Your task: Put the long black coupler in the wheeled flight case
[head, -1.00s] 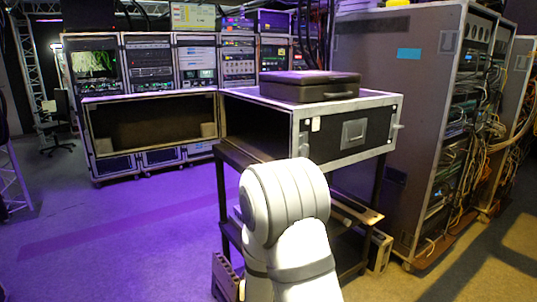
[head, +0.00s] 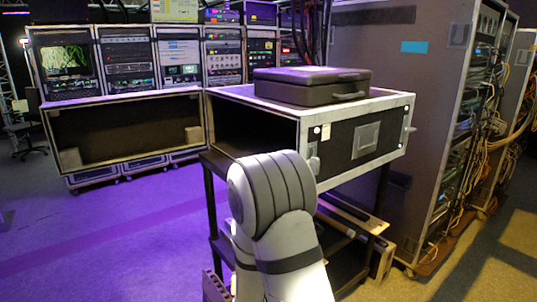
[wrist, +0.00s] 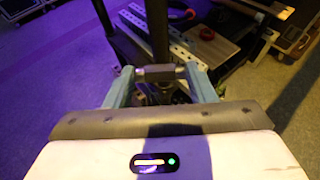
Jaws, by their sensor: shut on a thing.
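My gripper (wrist: 160,84) is shut on a short-looking dark cylinder, the black coupler (wrist: 158,73), held crosswise between its two blue-grey fingers in the wrist view. In the head view my arm hides the gripper and the coupler. I cannot tell for sure which case is the wheeled flight case. A case with metal edges (wrist: 290,38) shows at the right of the wrist view.
A closed black case (head: 310,88) lies on top of the open case. A dark stand (head: 212,215) with lower shelves is close ahead. A tall grey rack (head: 395,160) with hanging cables stands at right. Equipment racks (head: 125,60) line the back. Floor is clear at left.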

